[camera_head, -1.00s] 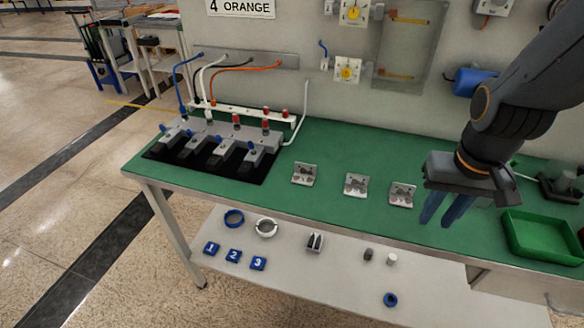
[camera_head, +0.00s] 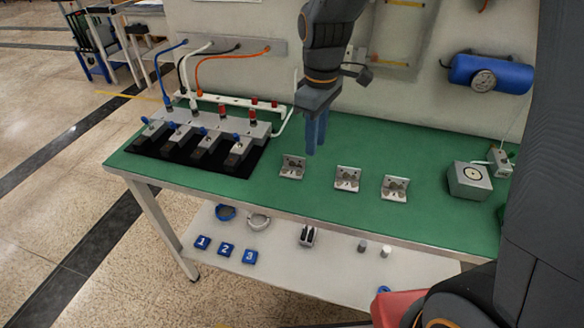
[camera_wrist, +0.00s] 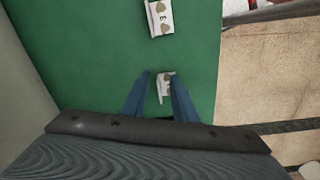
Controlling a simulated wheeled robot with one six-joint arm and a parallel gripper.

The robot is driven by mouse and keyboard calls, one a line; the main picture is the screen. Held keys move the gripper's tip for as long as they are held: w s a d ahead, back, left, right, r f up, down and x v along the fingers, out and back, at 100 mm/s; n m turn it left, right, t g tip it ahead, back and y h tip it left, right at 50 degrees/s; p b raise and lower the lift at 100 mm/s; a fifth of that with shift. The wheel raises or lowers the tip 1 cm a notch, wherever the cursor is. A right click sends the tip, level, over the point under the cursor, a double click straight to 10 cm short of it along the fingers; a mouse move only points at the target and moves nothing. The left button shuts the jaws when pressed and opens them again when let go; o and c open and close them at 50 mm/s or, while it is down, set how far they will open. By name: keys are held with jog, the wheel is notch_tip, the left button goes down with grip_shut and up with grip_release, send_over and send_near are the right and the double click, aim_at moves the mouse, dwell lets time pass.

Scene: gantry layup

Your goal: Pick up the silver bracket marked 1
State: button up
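Three silver brackets stand in a row on the green tabletop (camera_head: 240,185): a left one (camera_head: 292,167), a middle one (camera_head: 347,179) and a right one (camera_head: 394,188). I cannot read their marks surely in the head view. My gripper (camera_head: 315,150) points down, above and just behind the left bracket, and touches nothing. In the wrist view my gripper (camera_wrist: 160,74) is open and empty, with its blue fingers apart. The left bracket (camera_wrist: 167,84) shows in the gap between them, lower down on the table. The middle bracket (camera_wrist: 160,17) is at the top, with a mark like a 3.
A grey fixture (camera_head: 205,135) with cables is on a black mat at the left. A grey box with a round dial (camera_head: 469,179) stands right of the brackets. The wall is close behind the table. A lower shelf (camera_head: 290,265) holds rings and numbered blue blocks.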

aim_at(292, 167)
jog(key=w+a+n, duration=0.1)
jog(key=a, duration=0.1)
jog(key=w+a+n, duration=0.1)
jog(key=shift+w+a+f+n, duration=0.15)
jog(key=shift+a+n, duration=0.25)
jog(key=shift+w+a+f, duration=0.1)
jog(key=shift+a+f, duration=0.1)
jog(key=shift+a, duration=0.05)
jog(key=shift+d+f+p, duration=0.1)
jog(key=shift+f+p, duration=1)
jog(key=shift+f, duration=2.55)
grip_shut()
